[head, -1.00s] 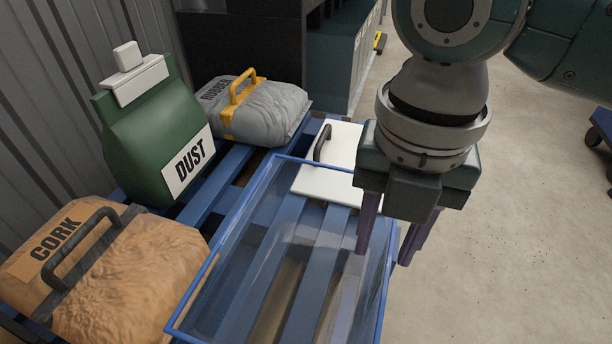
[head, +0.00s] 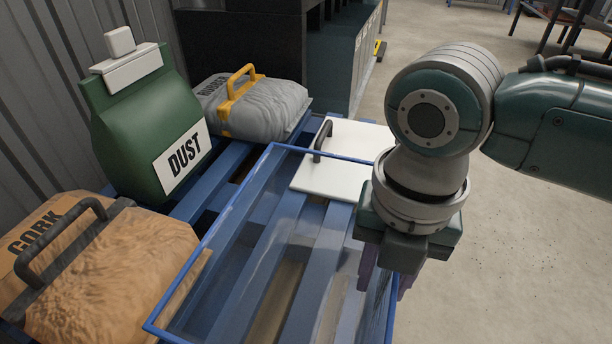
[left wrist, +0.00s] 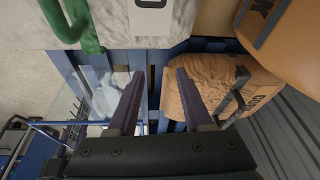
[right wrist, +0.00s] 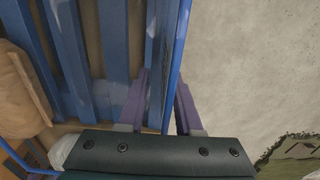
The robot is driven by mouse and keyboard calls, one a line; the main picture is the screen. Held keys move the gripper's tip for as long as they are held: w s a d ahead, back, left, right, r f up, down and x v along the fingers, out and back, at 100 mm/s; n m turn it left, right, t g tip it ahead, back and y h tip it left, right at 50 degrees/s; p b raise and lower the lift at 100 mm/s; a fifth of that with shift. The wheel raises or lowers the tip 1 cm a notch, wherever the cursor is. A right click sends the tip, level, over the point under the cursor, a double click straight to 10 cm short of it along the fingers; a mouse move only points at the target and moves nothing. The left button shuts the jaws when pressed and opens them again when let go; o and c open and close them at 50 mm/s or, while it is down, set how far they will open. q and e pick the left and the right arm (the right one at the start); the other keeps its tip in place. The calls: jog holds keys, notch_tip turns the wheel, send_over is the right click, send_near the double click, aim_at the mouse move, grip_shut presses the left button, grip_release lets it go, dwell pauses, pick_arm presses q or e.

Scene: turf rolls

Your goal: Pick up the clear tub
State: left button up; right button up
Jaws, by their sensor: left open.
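The clear tub (head: 150,326) is a see-through box with a blue rim, standing on a blue slatted pallet in the head view. Its right-hand rim also shows in the right wrist view (right wrist: 182,40). My right gripper (head: 385,284) points down at the tub's right side. In the right wrist view its two purple fingers (right wrist: 162,80) stand apart, with the blue rim running between them. I cannot tell if they touch the wall. My left gripper (left wrist: 158,72) is open and empty in the left wrist view, above the pallet. It is outside the head view.
A tan CORK bag (head: 120,265), a green DUST bag (head: 140,125) and a grey RUBBER bag (head: 265,105) lie left of and behind the tub. A white handled board (head: 340,170) lies behind it. Open concrete floor (head: 530,240) is at the right.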

grip_shut()
jog(key=shift+r, duration=0.1)
dwell(1.1)
